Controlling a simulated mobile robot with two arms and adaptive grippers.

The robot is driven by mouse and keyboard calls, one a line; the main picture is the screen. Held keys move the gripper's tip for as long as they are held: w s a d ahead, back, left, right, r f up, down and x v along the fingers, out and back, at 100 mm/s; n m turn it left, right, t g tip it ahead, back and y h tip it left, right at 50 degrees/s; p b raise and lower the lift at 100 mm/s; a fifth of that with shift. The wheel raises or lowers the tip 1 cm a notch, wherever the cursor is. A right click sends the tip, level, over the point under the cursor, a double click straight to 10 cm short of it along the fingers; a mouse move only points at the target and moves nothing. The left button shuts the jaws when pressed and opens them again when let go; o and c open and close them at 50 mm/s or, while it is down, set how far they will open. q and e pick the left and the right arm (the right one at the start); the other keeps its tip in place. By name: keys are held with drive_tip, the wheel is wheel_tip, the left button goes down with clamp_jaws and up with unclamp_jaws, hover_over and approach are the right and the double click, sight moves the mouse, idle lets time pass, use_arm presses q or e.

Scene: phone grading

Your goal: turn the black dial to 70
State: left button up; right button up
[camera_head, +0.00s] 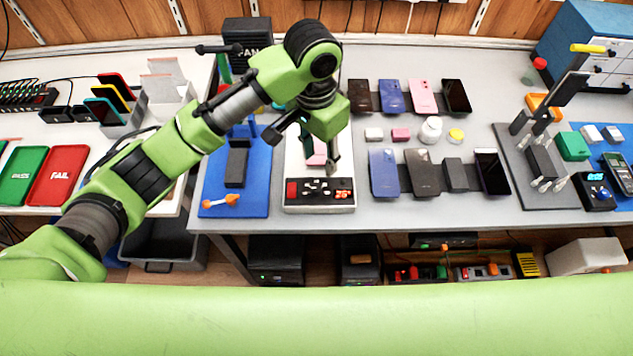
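My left gripper (303,150) reaches in from the left and hangs over a white-and-black bench device (290,168). Its two dark fingers are spread apart, with nothing visible between them. The device's front panel (320,206) has a red patch at left, small white marks in the middle and orange-red parts at right. A pink piece (317,158) lies on the device behind the fingers. I cannot make out a black dial or its setting for certain; the gripper and arm hide part of the device. My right gripper is not in view.
A blue mat (212,190) with a black block and orange tool lies left of the device. Several phones (384,172) lie to the right. A dark fixture plate (560,195) and small black box with a blue display (597,197) stand far right. The table's front edge is close.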

sight(316, 187)
use_arm(q)
drive_tip(key=shift+y, duration=0.3)
drive_tip(key=f, duration=0.4)
drive_tip(key=f+p, duration=0.1)
drive_tip(key=f, duration=0.7)
drive_tip(key=shift+w+a+f+p, duration=0.3)
drive_tip(key=shift+w+a+f, duration=0.05)
clamp_jaws()
